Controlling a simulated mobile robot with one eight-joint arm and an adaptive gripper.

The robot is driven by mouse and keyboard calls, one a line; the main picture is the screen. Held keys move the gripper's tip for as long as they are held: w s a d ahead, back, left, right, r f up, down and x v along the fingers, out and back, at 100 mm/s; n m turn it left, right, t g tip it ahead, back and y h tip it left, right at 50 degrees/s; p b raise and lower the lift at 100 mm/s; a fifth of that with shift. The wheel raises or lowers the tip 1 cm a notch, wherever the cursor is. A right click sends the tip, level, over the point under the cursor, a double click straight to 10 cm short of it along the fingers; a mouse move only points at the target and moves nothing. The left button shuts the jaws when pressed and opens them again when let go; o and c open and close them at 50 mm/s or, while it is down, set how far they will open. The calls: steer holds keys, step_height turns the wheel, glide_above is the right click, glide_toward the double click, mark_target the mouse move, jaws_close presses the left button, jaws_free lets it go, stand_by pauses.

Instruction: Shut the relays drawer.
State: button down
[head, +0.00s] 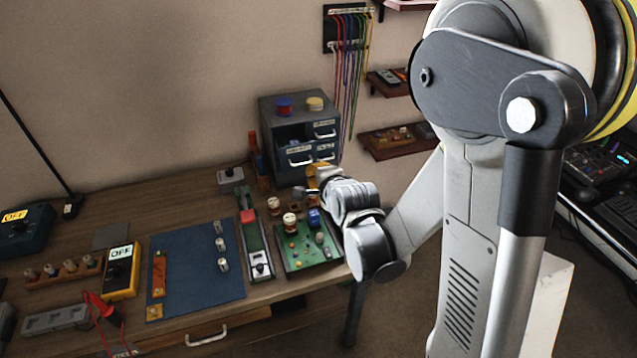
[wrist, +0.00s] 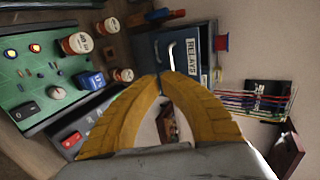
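The relays drawer (wrist: 182,62) has a blue-grey front, a pale handle (wrist: 172,56) and a white RELAYS label. In the wrist view it is just beyond my fingertips. In the head view my gripper (head: 313,178) is low in front of the cabinet.
A green board (head: 300,252) with knobs and spools lies in front of the cabinet, close to my gripper. Spools (head: 284,106) stand on the cabinet. Coloured cables (head: 350,60) hang on the wall, with shelves (head: 395,140) to the right.

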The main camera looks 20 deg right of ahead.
steer(key=x, duration=0.3)
steer(key=r+b+x, duration=0.1)
steer(key=x, duration=0.1)
steer(key=shift+w+f, duration=0.15)
steer(key=shift+w, duration=0.4)
steer(key=shift+w, duration=0.1)
steer(key=w+b, duration=0.1)
steer(key=w, duration=1)
